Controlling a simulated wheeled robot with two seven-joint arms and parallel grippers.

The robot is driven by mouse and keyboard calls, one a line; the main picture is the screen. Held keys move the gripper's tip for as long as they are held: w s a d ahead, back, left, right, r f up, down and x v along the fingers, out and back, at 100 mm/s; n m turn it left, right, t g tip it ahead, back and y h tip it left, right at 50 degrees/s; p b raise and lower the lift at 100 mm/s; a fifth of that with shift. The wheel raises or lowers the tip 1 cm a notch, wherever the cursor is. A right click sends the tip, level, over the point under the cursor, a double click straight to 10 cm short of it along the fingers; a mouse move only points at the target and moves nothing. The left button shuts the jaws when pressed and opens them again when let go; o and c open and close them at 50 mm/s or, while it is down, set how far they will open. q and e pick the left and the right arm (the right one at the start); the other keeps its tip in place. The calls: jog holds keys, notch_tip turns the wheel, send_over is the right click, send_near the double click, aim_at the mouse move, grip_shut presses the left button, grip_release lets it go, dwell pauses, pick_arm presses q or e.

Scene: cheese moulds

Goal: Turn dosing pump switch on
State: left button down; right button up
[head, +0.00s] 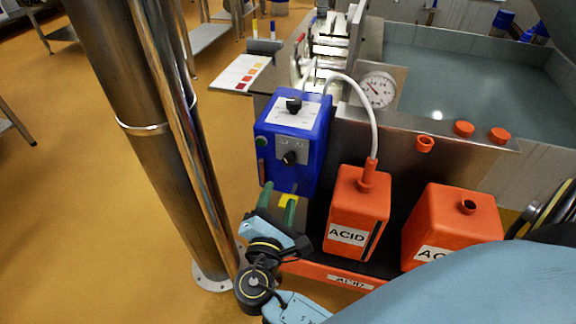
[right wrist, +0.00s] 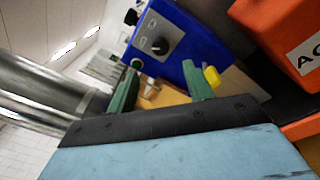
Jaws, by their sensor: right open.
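The dosing pump (head: 309,153) is a blue box with a grey front plate that carries a black knob (head: 289,158). Its top has a white label and another black knob (head: 294,105). On its left side are a green round part (head: 262,142) and a small reddish part below it. My right gripper (head: 278,196) is just below and in front of the pump, its green fingers apart with nothing between them. In the right wrist view the pump (right wrist: 190,62) and front knob (right wrist: 158,45) lie beyond the fingertips (right wrist: 160,76). My left gripper is not in view.
An orange acid canister (head: 357,210) with a hose stands right of the pump. Another orange canister (head: 455,227) is further right. A steel column (head: 165,150) stands left of my gripper. A pressure gauge (head: 377,90) and a vat of liquid (head: 450,85) are behind.

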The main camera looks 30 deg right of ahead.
aim_at(289, 163)
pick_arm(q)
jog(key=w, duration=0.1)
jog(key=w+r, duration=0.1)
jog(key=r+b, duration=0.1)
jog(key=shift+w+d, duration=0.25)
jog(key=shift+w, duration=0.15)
pick_arm(e)
jog(key=x, duration=1.1)
jog(key=shift+w+f, duration=0.1)
jog(key=shift+w, duration=0.1)
jog(key=shift+c, duration=0.4)
jog(key=c, duration=0.9)
